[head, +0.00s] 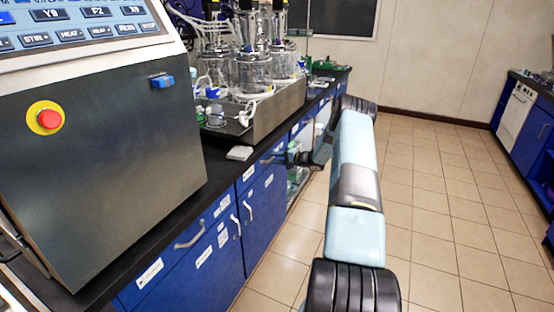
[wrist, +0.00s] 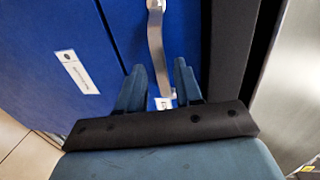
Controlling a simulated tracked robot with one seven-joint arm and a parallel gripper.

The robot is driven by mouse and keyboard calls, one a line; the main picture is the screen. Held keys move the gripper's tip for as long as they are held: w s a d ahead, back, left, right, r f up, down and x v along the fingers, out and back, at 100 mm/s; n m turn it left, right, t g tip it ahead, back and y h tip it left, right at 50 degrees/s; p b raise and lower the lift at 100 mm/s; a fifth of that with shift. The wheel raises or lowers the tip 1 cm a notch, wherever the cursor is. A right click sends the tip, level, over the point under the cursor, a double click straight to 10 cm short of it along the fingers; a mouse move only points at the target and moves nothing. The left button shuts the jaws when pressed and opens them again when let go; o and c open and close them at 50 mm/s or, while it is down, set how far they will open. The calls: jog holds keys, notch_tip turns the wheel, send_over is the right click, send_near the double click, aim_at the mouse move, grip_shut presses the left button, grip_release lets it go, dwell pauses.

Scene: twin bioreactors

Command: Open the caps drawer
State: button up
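My gripper (wrist: 158,80) is open, its two blue fingers apart, in front of a blue drawer front (wrist: 185,30) under the counter. A metal bar handle (wrist: 157,45) runs between the fingers, one finger on each side; I see no clear contact. A small white label, partly hidden by the gripper, shows near the handle's lower end. I cannot read whether it says caps. In the head view my gripper (head: 273,159) reaches left to the drawer row just below the counter edge. The drawer there looks closed and is partly hidden by my arm.
The black counter (head: 222,172) overhangs the drawers; its dark edge (wrist: 232,60) is close to my gripper in the wrist view. A control cabinet (head: 100,150) and glass bioreactors (head: 250,70) stand on it. Another drawer handle (head: 190,235) is nearer. The tiled floor (head: 440,200) is clear.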

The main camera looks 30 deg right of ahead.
jog(key=shift+w+a, duration=0.2)
jog(key=shift+w, duration=0.1)
jog(key=c, duration=0.6)
grip_shut()
jog(key=shift+s+f, duration=0.1)
jog(key=shift+f, duration=0.05)
dwell(0.5)
